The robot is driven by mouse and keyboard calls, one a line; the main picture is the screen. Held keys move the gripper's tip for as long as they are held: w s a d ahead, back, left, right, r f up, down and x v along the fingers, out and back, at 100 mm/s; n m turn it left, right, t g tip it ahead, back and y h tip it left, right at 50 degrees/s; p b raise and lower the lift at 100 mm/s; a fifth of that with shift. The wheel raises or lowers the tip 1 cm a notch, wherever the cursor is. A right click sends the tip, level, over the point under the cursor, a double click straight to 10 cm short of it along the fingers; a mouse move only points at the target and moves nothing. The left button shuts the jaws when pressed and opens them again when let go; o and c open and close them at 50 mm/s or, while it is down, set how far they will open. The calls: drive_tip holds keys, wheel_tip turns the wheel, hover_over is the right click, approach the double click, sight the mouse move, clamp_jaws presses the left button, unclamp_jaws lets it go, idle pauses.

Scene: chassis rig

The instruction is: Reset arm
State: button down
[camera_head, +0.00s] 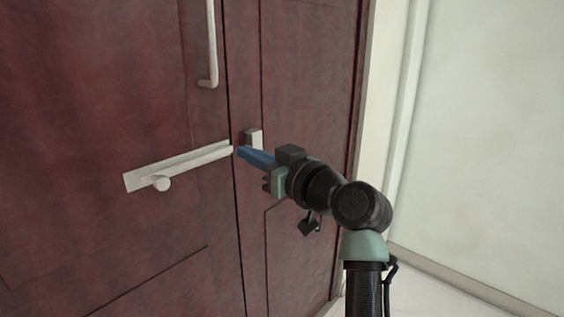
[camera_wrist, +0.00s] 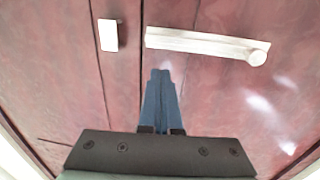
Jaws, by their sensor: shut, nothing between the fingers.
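My gripper (camera_head: 241,151) has blue fingers and is shut with nothing between them. In the head view its tips are in front of the dark red door, close to the right end of a pale slide latch (camera_head: 200,161) and just below and left of a small latch catch (camera_head: 254,138). In the wrist view the closed blue fingers (camera_wrist: 160,74) point at the door, with the slide latch (camera_wrist: 195,41) above right and the catch (camera_wrist: 108,35) above left. I cannot tell whether the tips touch the door. My arm reaches in from the lower right.
The dark red double door (camera_head: 100,90) fills the left and middle of the head view. A pale vertical handle (camera_head: 211,45) is on the left leaf, above the latch. A pale wall (camera_head: 490,130) stands at the right, with light floor (camera_head: 440,290) at lower right.

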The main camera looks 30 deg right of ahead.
drive_tip(key=v, duration=0.5)
drive_tip(key=shift+w+d, duration=0.1)
drive_tip(key=shift+d, duration=0.2)
drive_tip(key=s+a+r+t+h, duration=0.2)
drive_tip(key=s+a+r+t, duration=0.15)
drive_tip(key=a+r, duration=1)
drive_tip(key=s+a+r+m+t+h, duration=0.1)
drive_tip(key=s+a+r+t, duration=0.2)
drive_tip(key=s+a+r, duration=0.35)
drive_tip(key=s+a+r+m+t+h, duration=0.1)
drive_tip(key=s+a+r+t, duration=0.3)
drive_tip(key=s, duration=0.5)
wheel_tip(320, 180, up, 26)
drive_tip(key=w+p, duration=0.1)
drive_tip(key=p, duration=2.6)
drive_tip(key=shift+w+d+g+p, duration=0.2)
drive_tip(key=shift+d+g+p, duration=0.1)
drive_tip(key=shift+d+g, duration=0.05)
